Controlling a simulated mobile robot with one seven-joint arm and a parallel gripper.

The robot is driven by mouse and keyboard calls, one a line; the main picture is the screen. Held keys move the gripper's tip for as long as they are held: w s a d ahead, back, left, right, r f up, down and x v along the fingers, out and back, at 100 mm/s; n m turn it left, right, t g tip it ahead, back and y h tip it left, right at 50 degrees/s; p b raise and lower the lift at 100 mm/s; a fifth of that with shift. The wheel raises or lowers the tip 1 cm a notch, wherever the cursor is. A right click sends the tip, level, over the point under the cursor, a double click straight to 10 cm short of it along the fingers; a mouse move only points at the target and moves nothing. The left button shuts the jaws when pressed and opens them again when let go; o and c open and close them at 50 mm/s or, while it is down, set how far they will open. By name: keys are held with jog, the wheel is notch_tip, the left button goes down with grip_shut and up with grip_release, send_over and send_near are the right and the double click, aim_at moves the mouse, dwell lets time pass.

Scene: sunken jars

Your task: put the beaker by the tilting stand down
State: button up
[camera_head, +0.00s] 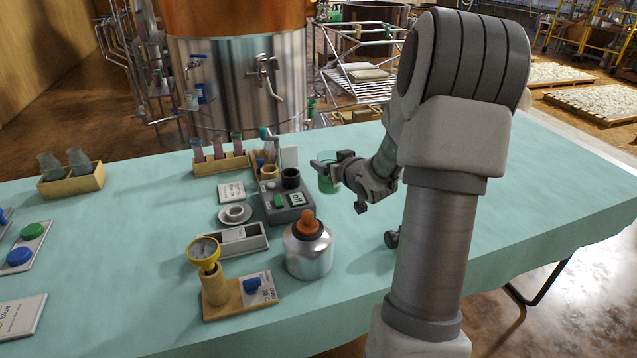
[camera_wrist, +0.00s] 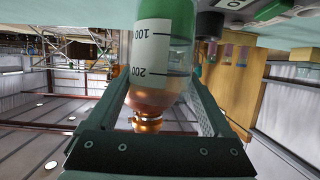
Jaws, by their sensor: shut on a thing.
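The beaker (camera_head: 328,180) is a clear vessel with a green tint, near the middle of the table, right of the grey device with a small display. My gripper (camera_head: 338,172) is shut on it from the right. In the wrist view the beaker (camera_wrist: 152,45) stands between my two fingers, with a white scale marked 100 and 200 and green at its table end. That view is upside down, with the table at the top. I cannot tell whether the beaker touches the cloth. I cannot make out which thing is the tilting stand.
The grey device (camera_head: 288,204) holds a dark cup. A test-tube rack (camera_head: 222,163) is behind it. A metal bottle with an orange stopper (camera_head: 308,254) and a gauge on a wooden base (camera_head: 232,302) are nearer. The table's right side (camera_head: 550,195) is clear.

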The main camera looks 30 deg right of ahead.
jog(key=shift+w+f+b, duration=0.4)
jog(key=shift+w+f, duration=0.3)
jog(key=shift+f, duration=0.4)
jog(key=shift+w+f+b, duration=0.45)
jog(key=shift+w+f, duration=0.3)
jog(key=shift+f, duration=0.3)
jog(key=shift+w+f+b, duration=0.4)
jog(key=shift+w+f, duration=0.3)
jog(key=shift+f, duration=0.4)
jog(key=shift+f, duration=0.1)
jog(key=shift+f, duration=0.15)
jog(key=o, duration=1.2)
jog(key=shift+o, duration=0.2)
